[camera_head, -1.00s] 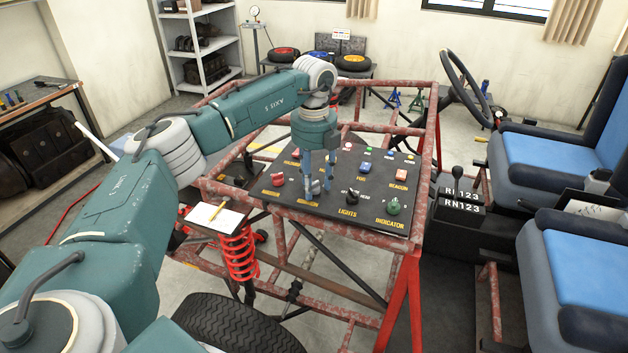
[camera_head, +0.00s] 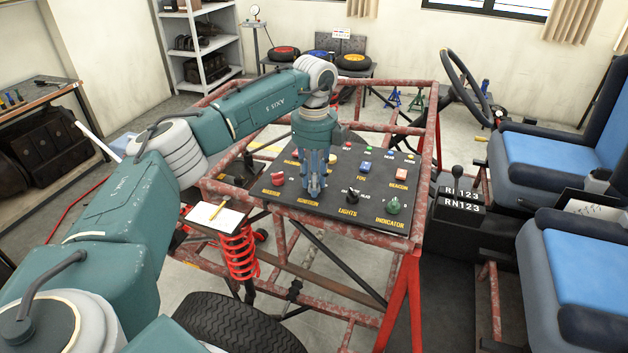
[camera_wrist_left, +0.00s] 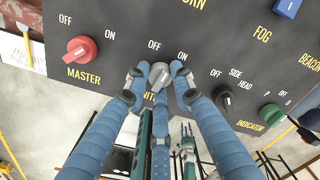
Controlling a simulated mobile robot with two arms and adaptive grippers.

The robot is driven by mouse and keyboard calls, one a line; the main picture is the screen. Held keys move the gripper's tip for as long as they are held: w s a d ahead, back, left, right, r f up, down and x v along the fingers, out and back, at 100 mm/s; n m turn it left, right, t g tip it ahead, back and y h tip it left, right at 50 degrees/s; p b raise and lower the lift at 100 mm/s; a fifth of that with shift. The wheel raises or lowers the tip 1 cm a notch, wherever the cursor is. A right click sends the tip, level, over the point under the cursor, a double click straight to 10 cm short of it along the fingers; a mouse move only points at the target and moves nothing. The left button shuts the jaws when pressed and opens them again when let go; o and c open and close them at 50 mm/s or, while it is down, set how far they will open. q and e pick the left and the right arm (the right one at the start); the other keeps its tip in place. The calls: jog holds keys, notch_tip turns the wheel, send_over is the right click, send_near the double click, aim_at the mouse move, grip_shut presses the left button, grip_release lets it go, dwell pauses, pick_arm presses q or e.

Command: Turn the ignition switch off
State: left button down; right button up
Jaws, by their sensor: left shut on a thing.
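The ignition switch is a grey knob (camera_wrist_left: 159,75) on the black control panel (camera_wrist_left: 120,20), between the OFF and ON marks. My left gripper (camera_head: 314,193) points down at the panel over the IGNITION label. Its fingers are shut on the knob from both sides, as the left wrist view shows (camera_wrist_left: 157,77). The fingers hide part of the label and most of the knob in the head view. Which mark the knob points at is hard to tell. What looks like my right gripper (camera_wrist_left: 187,140) shows small below the panel; its jaws are unclear.
The red master knob (camera_wrist_left: 81,49) is left of the ignition switch. The black lights knob (camera_wrist_left: 223,97) and green indicator knob (camera_wrist_left: 271,115) are to its right. A rusty red tube frame (camera_head: 408,262) surrounds the panel. A clipboard (camera_head: 213,218) lies at the frame's left.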

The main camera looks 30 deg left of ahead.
pick_arm(q)
jog(key=n, duration=0.3)
jog(key=shift+r+n, duration=0.1)
jog(key=shift+n, duration=0.3)
jog(key=shift+w+n, duration=0.1)
jog(key=shift+n, duration=1.7)
jog(key=c, duration=1.5)
grip_release()
jog(key=shift+o, duration=0.2)
jog(key=shift+r, duration=0.1)
notch_tip(320, 180, up, 12)
